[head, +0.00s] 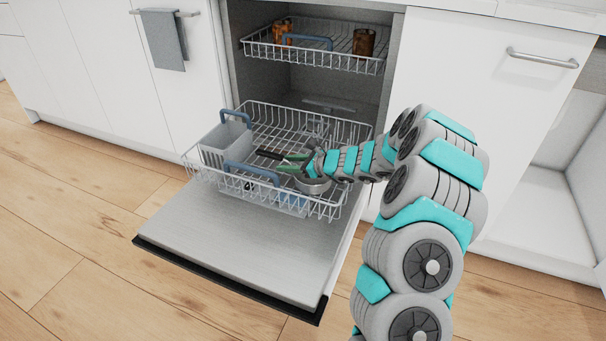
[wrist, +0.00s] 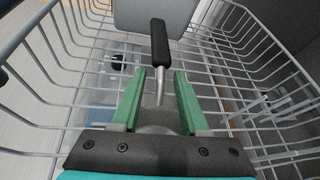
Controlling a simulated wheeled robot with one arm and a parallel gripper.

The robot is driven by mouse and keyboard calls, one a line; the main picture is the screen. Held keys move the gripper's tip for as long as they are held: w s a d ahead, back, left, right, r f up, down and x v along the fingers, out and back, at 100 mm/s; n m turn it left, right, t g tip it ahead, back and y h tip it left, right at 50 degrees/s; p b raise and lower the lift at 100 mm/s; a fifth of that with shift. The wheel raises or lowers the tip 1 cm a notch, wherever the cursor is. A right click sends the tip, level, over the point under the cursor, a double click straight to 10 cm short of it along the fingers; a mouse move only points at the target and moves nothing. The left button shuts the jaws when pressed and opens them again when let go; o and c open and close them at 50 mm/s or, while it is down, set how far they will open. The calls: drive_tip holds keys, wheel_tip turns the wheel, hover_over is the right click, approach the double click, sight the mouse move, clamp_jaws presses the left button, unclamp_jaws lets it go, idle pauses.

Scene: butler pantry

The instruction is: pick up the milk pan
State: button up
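The milk pan (head: 313,186) is a small grey metal pan in the lower dishwasher rack, partly hidden by my gripper and arm. Its black handle grip (head: 268,154) points left toward the cutlery basket. In the wrist view the black grip (wrist: 160,45) points away from me, on a thin metal stem. My gripper (head: 290,163) has green fingers and is open. In the wrist view my gripper (wrist: 160,72) has one finger on each side of the stem, with gaps visible on both sides. The pan's body is mostly hidden below the gripper.
The lower rack (head: 345,130) is pulled out over the open dishwasher door (head: 235,245). A grey cutlery basket (head: 226,143) stands at its left. Wire tines and rims surround the pan closely.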

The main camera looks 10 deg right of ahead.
clamp_jaws()
idle(1.2)
